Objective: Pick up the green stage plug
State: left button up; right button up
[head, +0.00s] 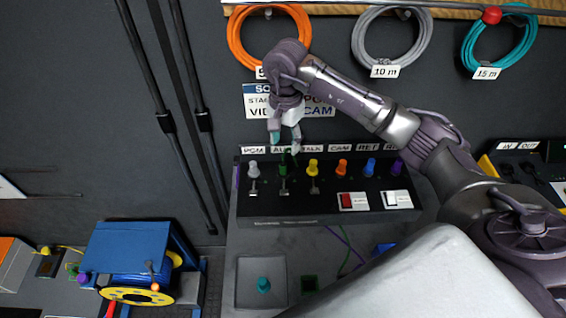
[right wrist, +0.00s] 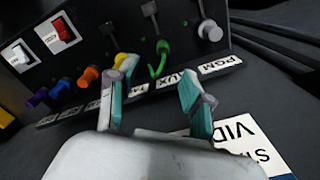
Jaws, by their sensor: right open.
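A green plug (right wrist: 160,58) stands in the black panel (right wrist: 132,22) under the AUX label, between a grey plug and a yellow plug. In the head view the green plug (head: 284,168) shows dark, just below the fingertips. My right gripper (head: 285,139) hangs over the panel's top edge, fingers pointing down. In the right wrist view its teal-padded fingers (right wrist: 153,88) are apart with nothing between them. The green plug lies beyond the gap, apart from both fingers. My left gripper is not in view.
The panel also holds yellow (head: 313,168), orange, blue and purple plugs and rocker switches. Coiled cables (head: 270,35) hang on the wall above. Below are a grey tray (head: 243,299) with a teal piece (head: 263,285) and a blue cable reel (head: 125,250) at left.

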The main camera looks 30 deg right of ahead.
aim_at(284, 161)
notch_tip(284, 161, down, 4)
jog(key=shift+f+p, duration=0.1)
jog(key=shift+p, duration=0.25)
jog(key=shift+w+f, duration=0.1)
jog(key=shift+f, duration=0.15)
jog(key=shift+a+f+p, duration=0.1)
jog(key=shift+f+p, duration=0.6)
jog(key=shift+f, duration=0.05)
notch_tip(284, 161, down, 3)
jog(key=shift+w+f+p, duration=0.1)
jog(key=shift+f+p, duration=0.05)
jog(key=shift+p, duration=0.4)
jog(key=shift+f, duration=0.2)
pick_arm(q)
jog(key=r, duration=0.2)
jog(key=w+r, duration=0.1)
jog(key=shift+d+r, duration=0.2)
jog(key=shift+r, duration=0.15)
pick_arm(e)
grip_shut()
